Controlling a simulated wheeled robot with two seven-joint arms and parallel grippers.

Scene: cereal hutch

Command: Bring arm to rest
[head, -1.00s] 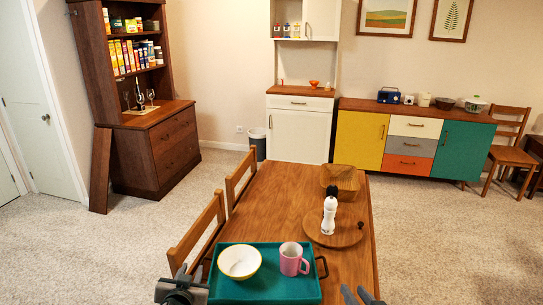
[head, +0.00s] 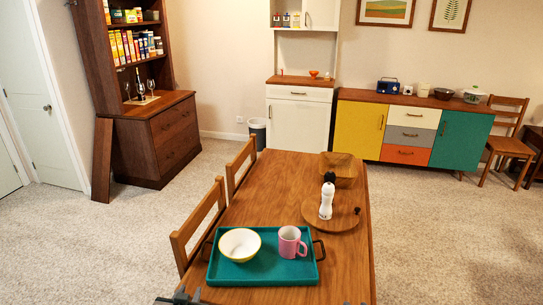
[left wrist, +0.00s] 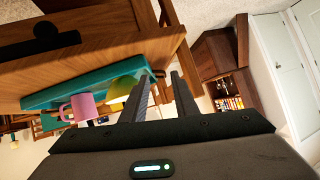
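My left gripper (head: 180,298) is at the bottom edge of the head view, just in front of the near left edge of the tray. In the left wrist view its two fingers (left wrist: 160,80) stand apart with nothing between them. Only dark tips of my right gripper (head: 354,302) show at the bottom edge, too little to judge its opening. The teal tray (head: 262,272) lies on the table's near end. It bears a white and yellow bowl (head: 239,244) and a pink mug (head: 290,242); both are apart from my grippers.
The wooden table (head: 268,185) also bears a round board (head: 338,220) with a white mill (head: 327,197), and a wooden basket (head: 338,170). Two chairs (head: 205,215) stand along its left side. A brown hutch (head: 150,135) is at the back left. Carpet is clear on both sides.

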